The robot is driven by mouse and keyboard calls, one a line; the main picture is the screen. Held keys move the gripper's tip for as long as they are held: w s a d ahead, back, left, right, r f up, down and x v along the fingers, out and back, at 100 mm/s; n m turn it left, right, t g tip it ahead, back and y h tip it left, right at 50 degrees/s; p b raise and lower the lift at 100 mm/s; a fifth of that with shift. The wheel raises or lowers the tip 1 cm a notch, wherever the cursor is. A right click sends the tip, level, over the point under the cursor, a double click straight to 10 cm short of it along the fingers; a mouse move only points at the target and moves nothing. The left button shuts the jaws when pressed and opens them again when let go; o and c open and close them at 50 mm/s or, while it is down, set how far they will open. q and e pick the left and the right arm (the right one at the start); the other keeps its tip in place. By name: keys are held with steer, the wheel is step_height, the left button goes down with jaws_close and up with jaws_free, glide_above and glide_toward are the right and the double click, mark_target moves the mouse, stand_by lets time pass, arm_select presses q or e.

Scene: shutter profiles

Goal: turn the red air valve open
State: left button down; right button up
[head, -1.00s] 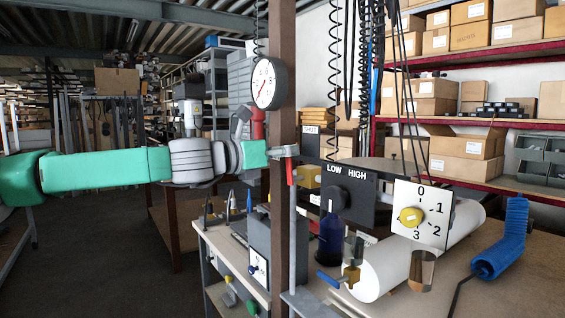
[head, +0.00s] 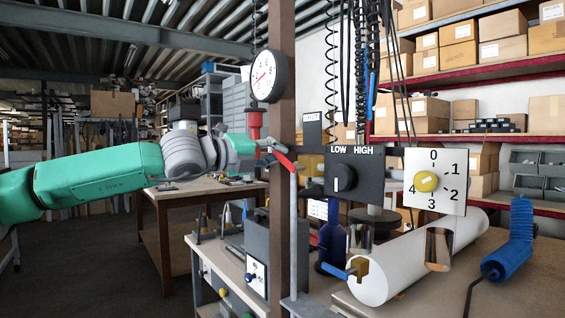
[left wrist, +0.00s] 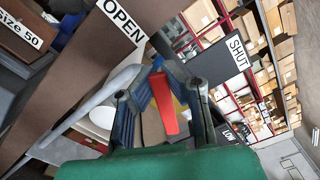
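The red air valve's handle (head: 284,161) is a flat red lever by the brown post. In the head view it slants from my left gripper down to the right, to the top of a grey vertical pipe (head: 293,230). My left gripper (head: 268,147) is at the lever's upper left end. In the left wrist view the red lever (left wrist: 165,105) lies between the dark fingers (left wrist: 160,75), which close in around it. An OPEN label (left wrist: 121,20) shows upper left there and a SHUT label (left wrist: 238,52) upper right. My right gripper is in neither view.
A round gauge (head: 269,76) hangs on the brown post (head: 281,215) above the gripper. To the right are a LOW/HIGH knob panel (head: 369,165), a white numbered dial (head: 450,170), a white roll (head: 380,275) and a blue coiled hose (head: 510,245) on the bench.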

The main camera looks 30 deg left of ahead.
arm_select(q)
steer(key=shift+w+a+f+n+b, duration=0.15)
steer(key=shift+f+n+b, duration=0.35)
steer(key=shift+n+b, duration=0.45)
steer(key=shift+a+f+n+b, duration=0.15)
steer(key=shift+f+n+b, duration=0.4)
steer(key=shift+n+b, duration=0.35)
steer(key=shift+w+a+f+n+b, duration=0.15)
steer(key=shift+f+n+b, duration=0.35)
steer(key=shift+n+b, duration=0.45)
steer(key=shift+s, duration=0.1)
steer(key=c, duration=1.5)
jaws_free()
steer(key=shift+s+a, duration=0.1)
steer(key=shift+a, duration=0.05)
steer(key=shift+c, duration=0.2)
steer(key=shift+a+f, duration=0.1)
steer(key=shift+a, duration=0.15)
steer(key=shift+s, duration=0.1)
steer(key=v, duration=1.1)
steer(key=shift+s, duration=0.35)
steer(key=shift+a+f, duration=0.15)
steer(key=shift+a, duration=0.15)
